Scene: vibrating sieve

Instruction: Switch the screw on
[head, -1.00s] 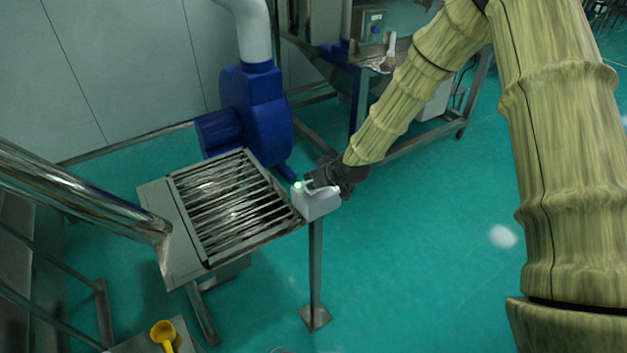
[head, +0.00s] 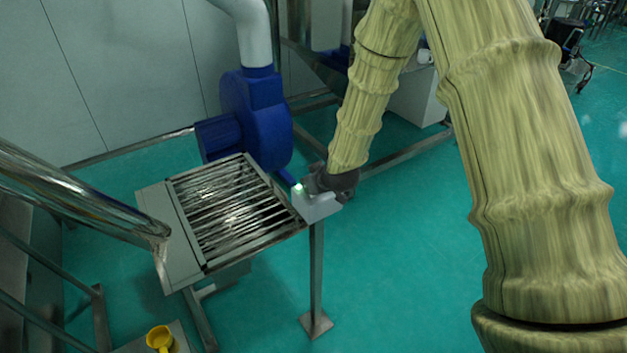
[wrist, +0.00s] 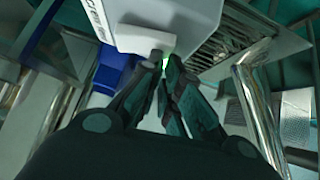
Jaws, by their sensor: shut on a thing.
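A pale grey control box (head: 314,208) stands on a steel post beside the slatted grate. A green light (head: 298,187) glows on its top face. My gripper (head: 311,184) is at the box top, right next to the green light. In the wrist view the box (wrist: 165,22) fills the top middle, with dark lettering on it, only partly legible. My gripper's two fingertips (wrist: 163,62) are close together against the box, shut on a small switch that they mostly hide. The green glow (wrist: 167,66) shows right by the fingertips.
The slatted metal grate (head: 235,205) lies left of the box. A blue blower (head: 250,120) with a white pipe stands behind it. A shiny steel tube (head: 80,195) comes in from the left. A yellow scoop (head: 159,338) lies at the bottom.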

